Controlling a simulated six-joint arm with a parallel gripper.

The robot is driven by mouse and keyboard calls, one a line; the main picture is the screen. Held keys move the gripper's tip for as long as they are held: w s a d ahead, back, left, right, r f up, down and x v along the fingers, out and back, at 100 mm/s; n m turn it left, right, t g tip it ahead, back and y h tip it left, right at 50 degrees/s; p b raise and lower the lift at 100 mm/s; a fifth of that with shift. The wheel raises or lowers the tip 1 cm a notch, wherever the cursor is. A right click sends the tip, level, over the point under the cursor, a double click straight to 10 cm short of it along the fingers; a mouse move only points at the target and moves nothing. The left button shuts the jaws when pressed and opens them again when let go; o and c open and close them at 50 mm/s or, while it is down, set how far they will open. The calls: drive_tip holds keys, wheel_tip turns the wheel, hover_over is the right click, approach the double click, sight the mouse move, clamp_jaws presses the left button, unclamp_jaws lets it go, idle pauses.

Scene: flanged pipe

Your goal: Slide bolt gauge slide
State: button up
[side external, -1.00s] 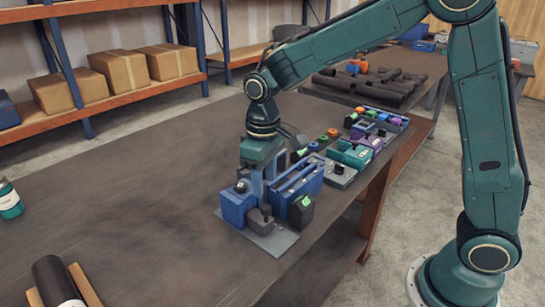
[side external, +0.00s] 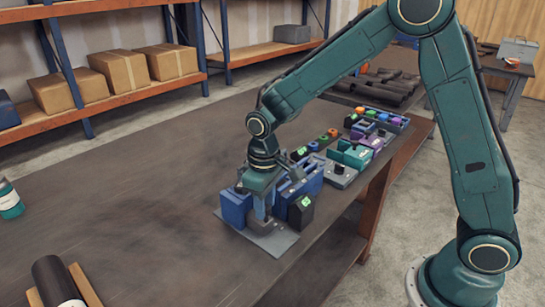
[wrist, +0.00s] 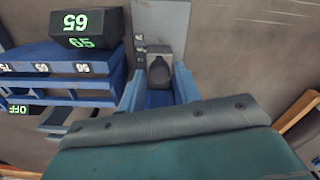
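The bolt gauge is a grey plate (side external: 275,243) on the table with a blue block (side external: 234,208) on its left side. Its grey slide (side external: 262,227) is low at the front, partly hidden by my fingers. In the wrist view the dark grey slide knob (wrist: 159,70) stands on the grey plate (wrist: 163,25). A black display block (side external: 301,211) beside the gauge reads 65 in green, also in the wrist view (wrist: 88,28). My gripper (side external: 262,207) is lowered over the slide. In the wrist view its blue fingers (wrist: 159,82) stand apart on either side of the knob; contact is not clear.
A blue rack (wrist: 60,62) with numbered labels stands close to the display. A small display reading OFF (wrist: 18,109) is beyond it. Teal and purple fixtures (side external: 352,154) line the table's right side. A dark cylinder (side external: 56,280) lies front left. The table's left middle is clear.

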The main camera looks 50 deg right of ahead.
clamp_jaws()
drive_tip(key=shift+s, duration=2.25)
drive_tip(key=shift+o, duration=1.8)
unclamp_jaws()
drive_tip(key=shift+r, duration=0.1)
wheel_tip(320, 180, up, 14)
